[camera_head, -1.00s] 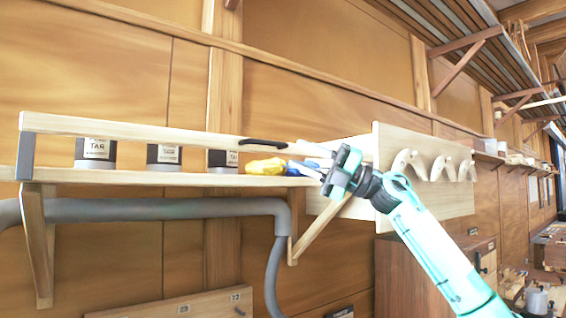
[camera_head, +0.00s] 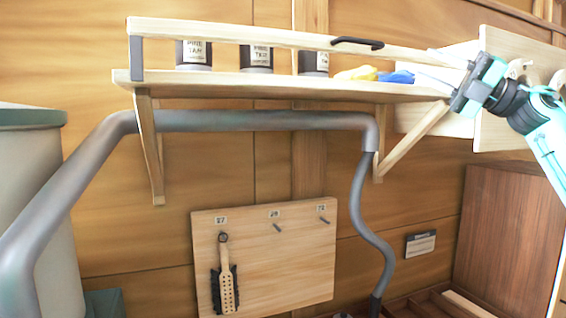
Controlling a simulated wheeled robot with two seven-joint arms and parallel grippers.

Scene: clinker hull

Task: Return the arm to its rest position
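My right arm (camera_head: 545,130) comes in from the right edge, pale teal with black joints. It is raised, and my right gripper (camera_head: 440,72) is at the right end of the wall shelf (camera_head: 290,88). Its two pale fingers point left and look spread apart, with nothing clearly between them. A blue cloth-like thing (camera_head: 397,77) and a yellow one (camera_head: 357,73) lie on the shelf just left of the fingertips. Whether the fingers touch the shelf rail cannot be told. My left gripper is not in view.
Several dark tar tins (camera_head: 257,58) stand behind the shelf's front rail (camera_head: 225,32). A grey pipe (camera_head: 260,121) runs below the shelf. A numbered peg board (camera_head: 290,265) holds a brush (camera_head: 226,280). A wooden cabinet (camera_head: 505,240) stands below my arm.

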